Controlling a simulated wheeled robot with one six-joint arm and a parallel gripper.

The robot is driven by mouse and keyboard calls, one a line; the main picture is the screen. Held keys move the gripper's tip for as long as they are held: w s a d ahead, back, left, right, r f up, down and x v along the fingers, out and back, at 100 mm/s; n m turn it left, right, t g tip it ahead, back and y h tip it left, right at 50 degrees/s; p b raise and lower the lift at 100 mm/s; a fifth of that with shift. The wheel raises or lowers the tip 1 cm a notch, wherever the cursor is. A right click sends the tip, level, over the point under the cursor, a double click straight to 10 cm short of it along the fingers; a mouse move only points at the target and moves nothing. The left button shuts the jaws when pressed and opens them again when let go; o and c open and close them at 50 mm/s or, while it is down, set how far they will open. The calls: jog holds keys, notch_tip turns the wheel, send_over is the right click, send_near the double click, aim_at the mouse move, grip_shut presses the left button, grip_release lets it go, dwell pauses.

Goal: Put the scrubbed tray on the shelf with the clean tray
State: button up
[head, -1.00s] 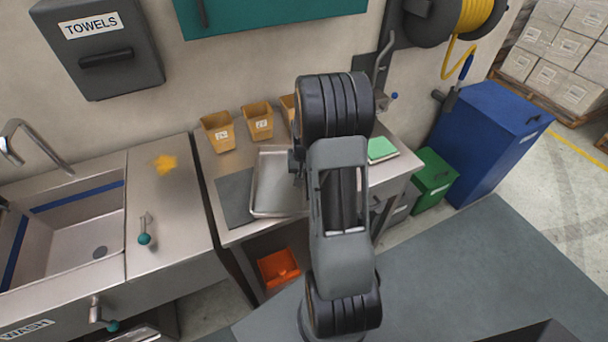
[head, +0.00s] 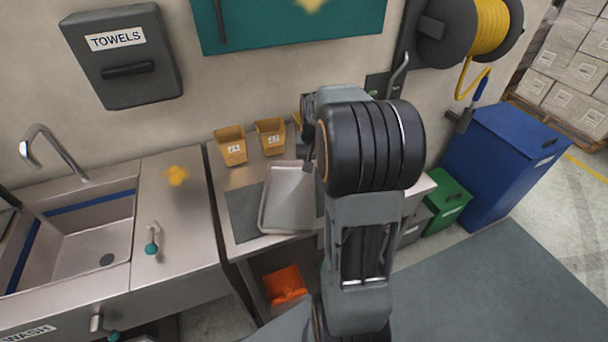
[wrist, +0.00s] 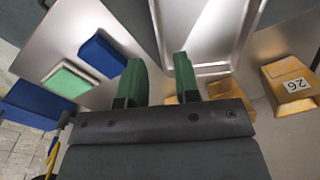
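A shallow metal tray (head: 288,200) lies on the steel bench, partly on a dark grey mat. In the head view my arm hides most of the gripper, which is above the bench near the tray's back right. Below the bench is an open shelf space with an orange bin (head: 284,284). I cannot make out a second tray there.
Yellow bins (head: 230,146) stand along the wall behind the tray. A blue block (wrist: 102,56) and a green-and-white pad (wrist: 68,80) lie on the bench. A sink (head: 85,235) is at left. Green (head: 447,200) and blue (head: 503,160) bins stand right, beside open floor.

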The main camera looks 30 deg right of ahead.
jog(key=s+a+r+n+t, duration=0.1)
jog(key=s+a+r+n, duration=0.2)
jog(key=a, duration=0.7)
notch_tip(320, 180, up, 2)
jog(key=shift+s+r+t, duration=0.2)
jog(key=shift+s+t, duration=0.2)
jog(key=shift+s, duration=0.15)
jog(key=shift+o, duration=0.4)
jog(key=s+a+r+n+t, duration=0.1)
jog(key=s+a+n+t, duration=0.1)
jog(key=s+a, duration=0.5)
jog(key=shift+s+a+n, duration=0.35)
jog(key=shift+a+n, duration=0.15)
jog(key=shift+n, duration=0.2)
jog(key=shift+s+a+t, duration=0.15)
jog(key=shift+s+t, duration=0.15)
jog(key=shift+a, duration=0.1)
